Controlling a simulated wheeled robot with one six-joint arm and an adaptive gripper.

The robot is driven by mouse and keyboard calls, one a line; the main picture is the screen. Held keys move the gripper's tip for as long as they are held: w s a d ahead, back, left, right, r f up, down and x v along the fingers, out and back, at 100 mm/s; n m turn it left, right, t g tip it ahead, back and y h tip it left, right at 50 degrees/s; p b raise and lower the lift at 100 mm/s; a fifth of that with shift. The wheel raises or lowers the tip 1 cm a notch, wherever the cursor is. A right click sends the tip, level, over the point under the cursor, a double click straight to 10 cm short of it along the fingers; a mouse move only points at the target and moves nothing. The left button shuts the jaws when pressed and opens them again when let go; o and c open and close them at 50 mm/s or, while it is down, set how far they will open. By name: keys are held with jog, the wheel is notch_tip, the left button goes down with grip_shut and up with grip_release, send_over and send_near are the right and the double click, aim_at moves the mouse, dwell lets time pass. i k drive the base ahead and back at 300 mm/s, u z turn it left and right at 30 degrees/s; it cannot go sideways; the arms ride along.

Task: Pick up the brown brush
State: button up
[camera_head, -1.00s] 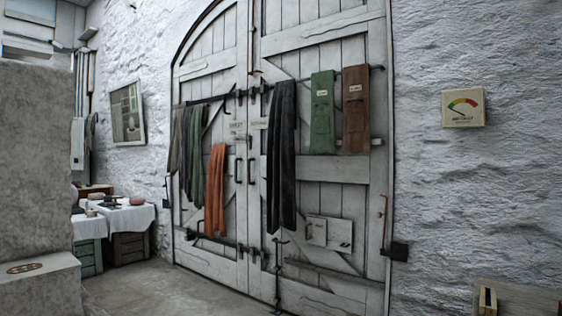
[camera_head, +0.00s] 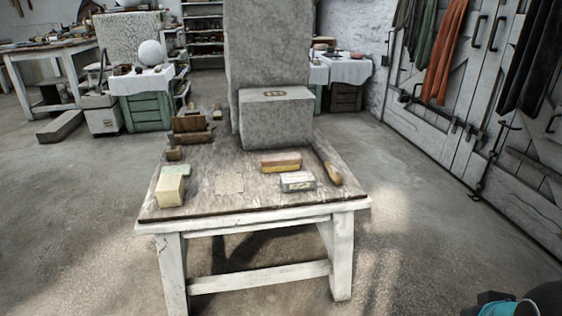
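A worktable (camera_head: 215,205) with a worn wooden top stands in front of me. A dark, teal-capped part at the bottom right corner looks like my arm. My gripper is not in view, and nothing is seen held.
A pale box (camera_head: 297,181) lies just in front of the brown-red block. A cream block (camera_head: 171,188) stands at the left front, and a brown wooden holder (camera_head: 191,130) at the back left. A grey stone block (camera_head: 278,118) fills the back. Floor is clear before the table.

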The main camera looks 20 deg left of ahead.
aim_at(279, 163)
jog(key=u, duration=0.2)
jog(key=k, duration=0.3)
jog(key=u, duration=3.2)
jog(key=i, duration=0.1)
jog(key=z, duration=1.9)
jog(key=i, duration=1.5)
jog(key=z, duration=0.55)
